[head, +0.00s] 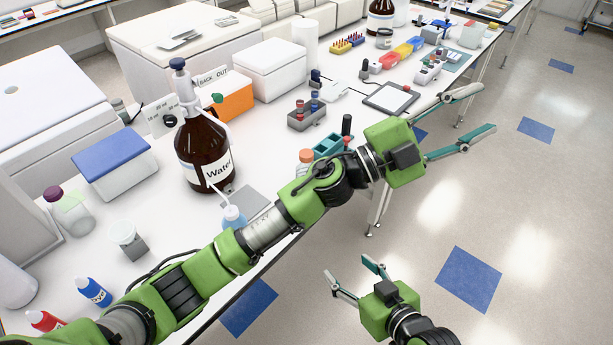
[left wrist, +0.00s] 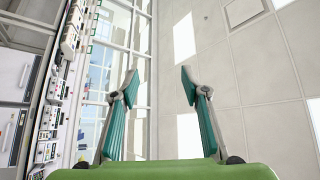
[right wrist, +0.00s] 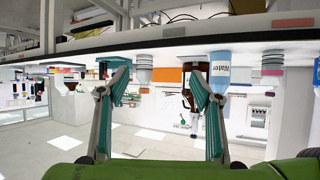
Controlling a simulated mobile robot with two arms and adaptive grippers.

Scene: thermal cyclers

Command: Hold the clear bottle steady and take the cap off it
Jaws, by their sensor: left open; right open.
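A clear bottle with a dark purple cap (head: 53,193) stands upright on the bench at the left of the head view. Its see-through body (head: 74,216) has a pale green tint, and the cap is on. My left gripper (head: 487,110) is open and empty beyond the bench's right edge, far from this bottle; it also shows open in the left wrist view (left wrist: 160,85). My right gripper (head: 347,267) is open and empty over the floor in front of the bench. Nothing is between its fingers in the right wrist view (right wrist: 153,75).
A large brown water bottle (head: 203,152) with a pump top stands mid-bench. My left arm reaches across the bench's front edge.

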